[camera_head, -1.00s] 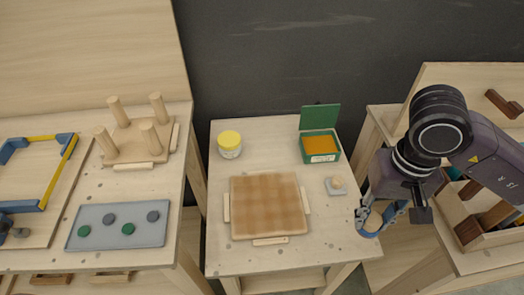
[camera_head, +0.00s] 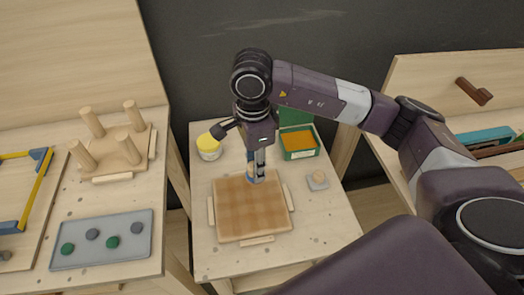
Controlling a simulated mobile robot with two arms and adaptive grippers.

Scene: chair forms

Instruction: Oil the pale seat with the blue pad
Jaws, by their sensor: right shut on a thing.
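The seat (camera_head: 250,212) is a square tan panel with darker brown checks, lying flat on the middle table. My right gripper (camera_head: 256,172) is over the seat's far edge, pointing down. It is shut on a small blue-grey thing, which looks like the blue pad (camera_head: 256,180). The fingers hide most of the pad, and I cannot tell whether it touches the seat. My left gripper is not in view.
A yellow-lidded jar (camera_head: 209,148) stands at the back left of the middle table (camera_head: 335,222). An open green box (camera_head: 300,152) with orange contents is at the back right. A small grey block with a pale knob (camera_head: 317,179) lies right of the seat. Low pale strips border the seat.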

